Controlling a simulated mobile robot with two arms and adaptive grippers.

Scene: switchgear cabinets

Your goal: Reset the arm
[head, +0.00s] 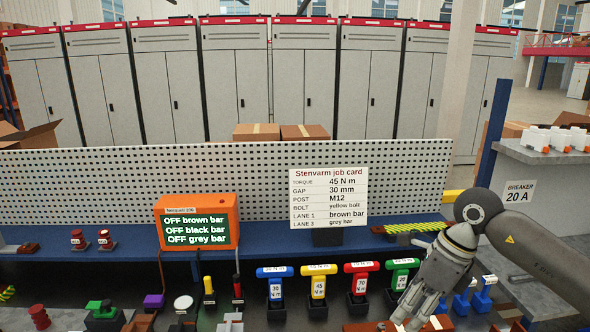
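My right arm comes in from the right, and its gripper (412,318) points down over the front of the bench, by the lower edge of the head view. Its fingertips are small and partly merge with the things beneath, so I cannot tell whether they are apart or hold anything. My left gripper is not in view. An orange tester (197,222) shows "OFF brown bar, OFF black bar, OFF grey bar". A white job card (328,198) lists 45 N m, 30 mm, M12, yellow bolt, brown bar and grey bar.
Blue (275,285), yellow (318,285), red (361,283) and green (402,275) torque tools stand left of and behind my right gripper. A perforated panel (100,190) backs the bench. A grey counter (540,152) labelled "BREAKER 20 A" and a blue post (493,130) stand right.

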